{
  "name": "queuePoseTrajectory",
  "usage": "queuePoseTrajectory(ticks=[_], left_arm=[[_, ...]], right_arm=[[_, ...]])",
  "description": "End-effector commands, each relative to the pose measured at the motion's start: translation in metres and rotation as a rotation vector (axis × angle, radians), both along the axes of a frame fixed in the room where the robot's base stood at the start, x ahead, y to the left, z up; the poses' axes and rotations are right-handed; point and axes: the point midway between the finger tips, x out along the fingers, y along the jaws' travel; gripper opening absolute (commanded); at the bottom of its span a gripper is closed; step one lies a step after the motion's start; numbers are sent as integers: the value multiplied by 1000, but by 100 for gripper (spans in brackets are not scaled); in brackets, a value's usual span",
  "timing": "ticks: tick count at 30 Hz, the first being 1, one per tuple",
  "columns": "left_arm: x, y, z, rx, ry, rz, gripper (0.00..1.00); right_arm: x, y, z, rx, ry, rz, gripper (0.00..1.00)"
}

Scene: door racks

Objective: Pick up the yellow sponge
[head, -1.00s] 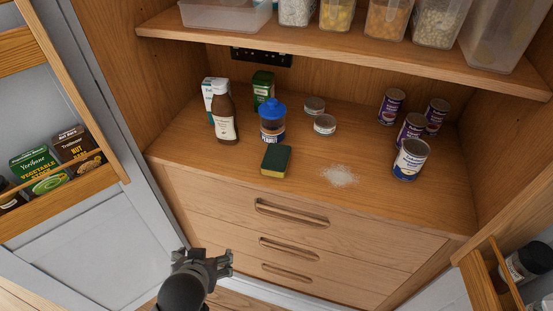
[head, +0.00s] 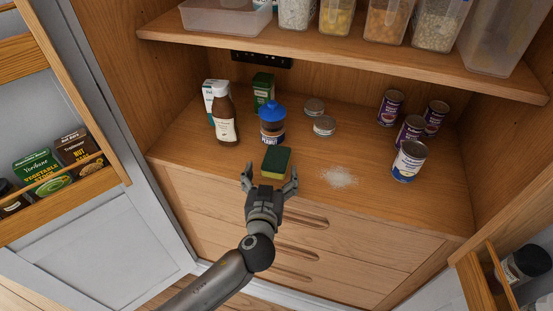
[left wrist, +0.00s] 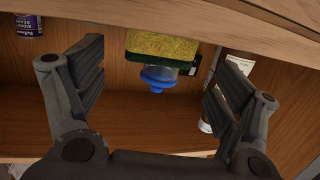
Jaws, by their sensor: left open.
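The yellow sponge (head: 275,162) has a dark green layer and sits near the front edge of the cupboard counter. In the left wrist view the sponge (left wrist: 160,46) shows between the two fingers, past their tips. My left gripper (head: 270,178) is open, with its fingers spread to either side of the sponge's near end at the counter's edge. In the left wrist view the left gripper (left wrist: 155,75) has nothing gripped between its fingers. My right gripper is not in view.
A peanut jar with a blue lid (head: 272,122) stands just behind the sponge. A brown bottle (head: 225,118) is to the left. White powder (head: 339,177) lies to the right, with several cans (head: 409,160) beyond. A shelf (head: 350,57) hangs above.

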Motion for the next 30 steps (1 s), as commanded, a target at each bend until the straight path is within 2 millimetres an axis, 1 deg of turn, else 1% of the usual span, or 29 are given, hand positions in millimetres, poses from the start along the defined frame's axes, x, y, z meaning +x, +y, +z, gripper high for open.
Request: queuePoseTrajectory(ticks=[5,12,16,20,27,30], left_arm=[[8,-3,0,0,1,-1,87],[35,-10,-3,3,0,0,87],[47,-11,-7,1,1,1,87],[53,-12,-9,0,1,0,87],[53,-12,-10,-1,1,0,87],[53,-12,-10,-1,2,0,74]], right_arm=[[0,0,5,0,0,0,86],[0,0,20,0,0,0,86],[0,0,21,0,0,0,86],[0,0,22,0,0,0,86],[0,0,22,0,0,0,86],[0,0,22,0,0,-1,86]])
